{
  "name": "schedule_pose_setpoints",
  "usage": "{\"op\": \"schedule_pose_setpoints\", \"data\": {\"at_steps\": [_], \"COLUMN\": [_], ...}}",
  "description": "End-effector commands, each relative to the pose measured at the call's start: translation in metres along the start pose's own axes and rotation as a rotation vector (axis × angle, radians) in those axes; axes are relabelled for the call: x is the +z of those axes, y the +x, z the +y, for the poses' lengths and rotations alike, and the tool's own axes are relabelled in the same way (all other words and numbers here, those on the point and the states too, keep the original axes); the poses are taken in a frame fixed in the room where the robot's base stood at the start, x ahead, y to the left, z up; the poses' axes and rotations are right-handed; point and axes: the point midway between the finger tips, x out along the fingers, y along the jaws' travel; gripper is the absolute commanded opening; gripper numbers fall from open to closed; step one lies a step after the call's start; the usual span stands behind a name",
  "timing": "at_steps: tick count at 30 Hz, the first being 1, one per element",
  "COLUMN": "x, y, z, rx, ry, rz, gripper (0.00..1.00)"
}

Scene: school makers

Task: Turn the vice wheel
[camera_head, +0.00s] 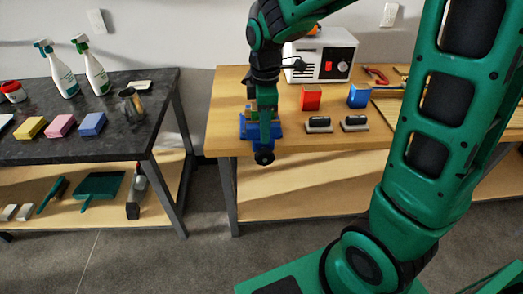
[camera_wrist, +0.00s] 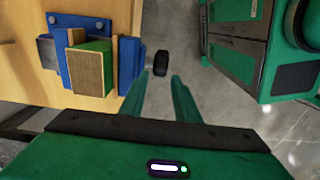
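The blue vice (camera_head: 246,130) is fixed at the front left edge of the wooden bench. It also shows in the wrist view (camera_wrist: 127,62), with a green and wood-coloured block (camera_wrist: 90,68) between its jaws. The black vice wheel (camera_head: 264,157) sticks out past the bench's front edge. In the wrist view the wheel (camera_wrist: 160,62) appears between and just beyond my fingertips. My gripper (camera_wrist: 158,80) is open and empty, its two green fingers apart. In the head view my gripper (camera_head: 265,132) hangs over the vice and hides part of it. Contact with the wheel cannot be told.
On the wooden bench (camera_head: 370,140) stand a white machine (camera_head: 320,59), a red box (camera_head: 311,98), a blue box (camera_head: 359,96) and two erasers (camera_head: 319,125). A dark table (camera_head: 70,148) with spray bottles (camera_head: 93,68) and sponges stands left. A floor gap separates them.

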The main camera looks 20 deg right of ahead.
Motion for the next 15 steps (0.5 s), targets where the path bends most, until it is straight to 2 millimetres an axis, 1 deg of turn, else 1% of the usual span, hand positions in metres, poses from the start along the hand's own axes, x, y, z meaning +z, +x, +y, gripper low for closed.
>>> {"op": "schedule_pose_setpoints", "data": {"at_steps": [3,9,15], "x": [0.001,0.001,0.001], "y": [0.022,0.057,0.08], "z": [-0.001,-0.001,-0.001], "rx": [-0.005,-0.004,-0.002], "ry": [0.002,0.004,0.005], "rz": [-0.003,-0.003,-0.002], "gripper": [0.29,0.29,0.29]}}
